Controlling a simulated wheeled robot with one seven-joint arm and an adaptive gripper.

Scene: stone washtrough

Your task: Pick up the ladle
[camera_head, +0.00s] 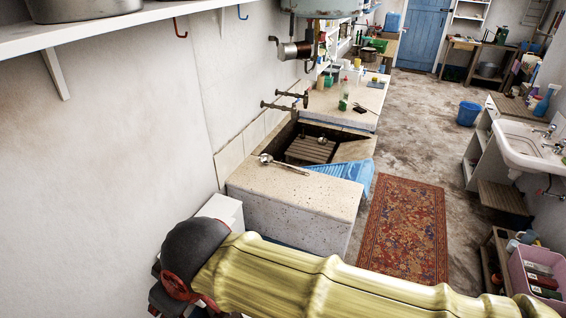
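A metal ladle (282,164) lies on the near stone ledge of the washtrough (290,190), close to the basin's edge. Its round bowl is at the left and its handle points right, slightly toward me. My yellow-sleeved arm crosses the bottom of the view, below and apart from the ladle, and ends in a dark rounded part with red and black pieces at the lower left. I cannot make out any gripper fingers there. Nothing covers the ladle.
A blue ribbed washboard-like piece (340,183) leans at the trough's right side, near the handle. A slatted rack (309,150) lies in the basin with a small shiny thing on it. Taps (285,103) project from the wall above. A patterned rug (405,225) covers floor at right.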

